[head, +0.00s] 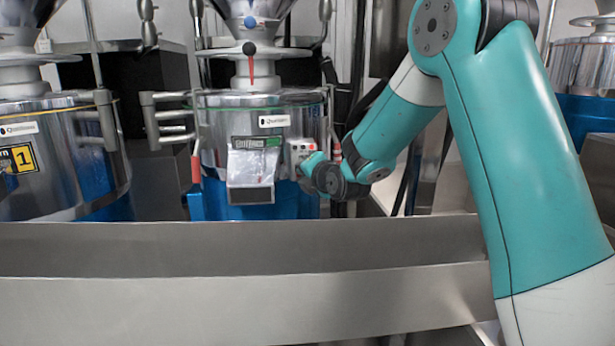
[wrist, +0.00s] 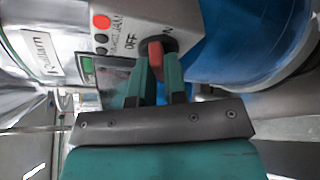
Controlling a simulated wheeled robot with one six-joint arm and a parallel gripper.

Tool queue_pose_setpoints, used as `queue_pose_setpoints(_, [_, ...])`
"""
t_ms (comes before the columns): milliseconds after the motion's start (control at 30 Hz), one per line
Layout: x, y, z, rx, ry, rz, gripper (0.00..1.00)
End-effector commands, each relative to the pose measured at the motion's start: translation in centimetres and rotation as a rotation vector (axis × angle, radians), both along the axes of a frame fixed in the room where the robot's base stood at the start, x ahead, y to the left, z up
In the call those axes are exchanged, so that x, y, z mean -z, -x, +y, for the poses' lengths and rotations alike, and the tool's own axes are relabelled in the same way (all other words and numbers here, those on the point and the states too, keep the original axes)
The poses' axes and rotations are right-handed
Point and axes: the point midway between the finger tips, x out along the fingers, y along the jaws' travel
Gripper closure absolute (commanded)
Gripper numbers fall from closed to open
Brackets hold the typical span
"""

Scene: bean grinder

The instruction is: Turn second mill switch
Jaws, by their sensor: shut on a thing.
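The second mill (head: 215,135) is a shiny metal drum on a blue base in the middle of the head view. A grey switch box (head: 300,150) sits on its right front side, and it also shows in the wrist view (wrist: 180,18). The box carries a red rotary switch (wrist: 155,50) with OFF lettering beside it and a partly hidden label that ends in N. My gripper (wrist: 157,66) has its two teal fingers shut on the red switch handle, one on each side. In the head view, my arm reaches in from the right and hides the switch.
A red round button (wrist: 101,22) and dark buttons sit beside the switch. A clear pouch (head: 252,165) hangs on the mill's front. Another mill (head: 50,150), marked 1, stands at left. A long steel ledge (head: 200,290) crosses the foreground.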

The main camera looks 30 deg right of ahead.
Motion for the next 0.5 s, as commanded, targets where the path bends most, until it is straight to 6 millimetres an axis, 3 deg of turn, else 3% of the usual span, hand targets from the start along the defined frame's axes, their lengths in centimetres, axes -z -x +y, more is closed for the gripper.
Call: queue_pose_setpoints(500, [-0.58,-0.06,0.36,-0.004,0.455,0.196,1.00])
